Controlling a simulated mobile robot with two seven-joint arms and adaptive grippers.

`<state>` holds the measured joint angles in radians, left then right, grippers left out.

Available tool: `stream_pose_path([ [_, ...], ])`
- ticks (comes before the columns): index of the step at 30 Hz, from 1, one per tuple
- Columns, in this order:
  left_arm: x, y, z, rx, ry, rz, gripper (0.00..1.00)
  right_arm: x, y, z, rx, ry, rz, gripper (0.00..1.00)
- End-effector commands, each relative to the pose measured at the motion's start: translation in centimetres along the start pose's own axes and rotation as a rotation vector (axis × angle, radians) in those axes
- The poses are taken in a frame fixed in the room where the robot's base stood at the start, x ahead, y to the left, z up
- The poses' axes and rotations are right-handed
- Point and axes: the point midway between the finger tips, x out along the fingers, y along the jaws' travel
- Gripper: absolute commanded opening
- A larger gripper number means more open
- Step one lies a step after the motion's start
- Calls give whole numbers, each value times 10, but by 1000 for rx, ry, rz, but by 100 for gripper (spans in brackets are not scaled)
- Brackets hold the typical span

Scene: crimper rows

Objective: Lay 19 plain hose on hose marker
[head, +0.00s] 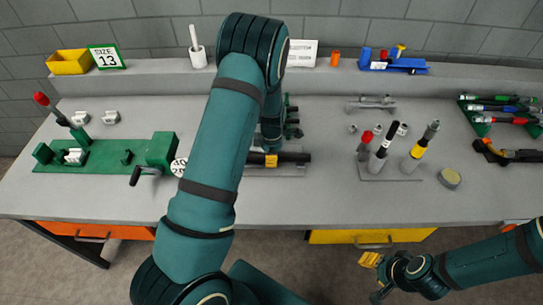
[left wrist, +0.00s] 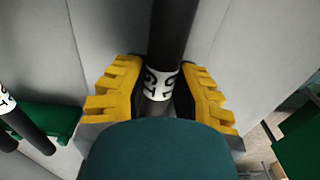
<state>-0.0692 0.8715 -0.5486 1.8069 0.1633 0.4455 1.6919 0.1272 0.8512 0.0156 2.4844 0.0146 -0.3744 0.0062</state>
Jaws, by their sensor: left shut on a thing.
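My left gripper (head: 271,160) is shut on a black hose (head: 297,157), with its yellow pads on either side. In the left wrist view, the hose (left wrist: 176,30) runs between the pads, and its white band (left wrist: 160,82) looks like 19. The hose is level over a grey base plate (head: 285,171) at the table's middle, which may be the hose marker. My arm hides much of this spot, and I cannot tell whether the hose touches it. My right gripper (head: 372,275) is off the table's front edge at lower right. Its finger opening is unclear.
A grey stand (head: 388,174) with several upright tools is to the right, beside a round tin (head: 449,177). A size 13 sign (head: 106,56) is on the back shelf.

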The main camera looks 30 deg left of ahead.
Motion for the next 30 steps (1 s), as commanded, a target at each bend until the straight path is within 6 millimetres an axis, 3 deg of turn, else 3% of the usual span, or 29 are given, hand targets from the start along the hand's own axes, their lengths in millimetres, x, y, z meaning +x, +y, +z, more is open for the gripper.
stream_pose_path([
  [22,3,0,0,-1,-1,1,0,0,0,0,0,0,0,47],
  [23,3,0,0,-1,-1,1,33,0,0,0,0,0,0,47],
  [24,3,0,0,-1,-1,1,47,0,0,0,0,0,0,47],
  [25,3,0,0,-1,-1,1,54,0,0,0,0,0,0,47],
  [30,3,0,0,-1,-1,0,54,0,0,0,0,0,0,47],
])
